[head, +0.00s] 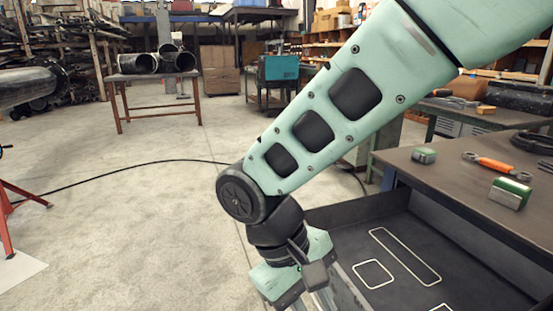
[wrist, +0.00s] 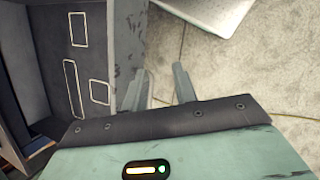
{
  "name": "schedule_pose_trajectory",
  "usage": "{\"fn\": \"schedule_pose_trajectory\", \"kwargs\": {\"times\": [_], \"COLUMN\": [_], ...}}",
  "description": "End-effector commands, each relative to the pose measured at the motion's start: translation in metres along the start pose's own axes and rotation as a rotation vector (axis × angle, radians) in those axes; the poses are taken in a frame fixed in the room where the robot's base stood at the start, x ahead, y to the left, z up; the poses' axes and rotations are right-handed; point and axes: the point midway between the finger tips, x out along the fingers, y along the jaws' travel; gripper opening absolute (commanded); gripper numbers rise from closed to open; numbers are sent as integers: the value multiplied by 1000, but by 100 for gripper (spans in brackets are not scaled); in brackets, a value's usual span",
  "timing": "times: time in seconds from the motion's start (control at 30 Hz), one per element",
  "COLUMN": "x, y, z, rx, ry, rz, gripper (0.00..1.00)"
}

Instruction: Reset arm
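My arm reaches down across the head view from the upper right, with the wrist near the bottom middle. My gripper (wrist: 162,80) shows in the wrist view with its two grey fingers apart and nothing between them. The fingers point down toward the edge of a dark tray (wrist: 60,35) and the concrete floor (wrist: 235,80). In the head view the fingertips are cut off or hidden at the bottom edge. A flanged pipe (head: 28,87) lies at the far left of the head view, well away from my gripper.
A workbench (head: 450,185) stands at the right with an orange-handled tool (head: 497,166) and small green-topped blocks (head: 510,192). The dark tray (head: 400,245) with white outlines sits beside my wrist. A red stand (head: 15,205) is at the left. Open floor (head: 130,240) lies between.

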Motion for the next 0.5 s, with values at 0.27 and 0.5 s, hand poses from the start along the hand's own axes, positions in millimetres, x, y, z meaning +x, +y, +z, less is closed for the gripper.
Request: {"fn": "schedule_pose_trajectory", "kwargs": {"times": [0.27,0.5], "x": [9,26], "y": [10,16], "z": [75,110], "rx": [-45,-34], "ry": [223,372], "rz": [-226,-268], "gripper": [28,28]}}
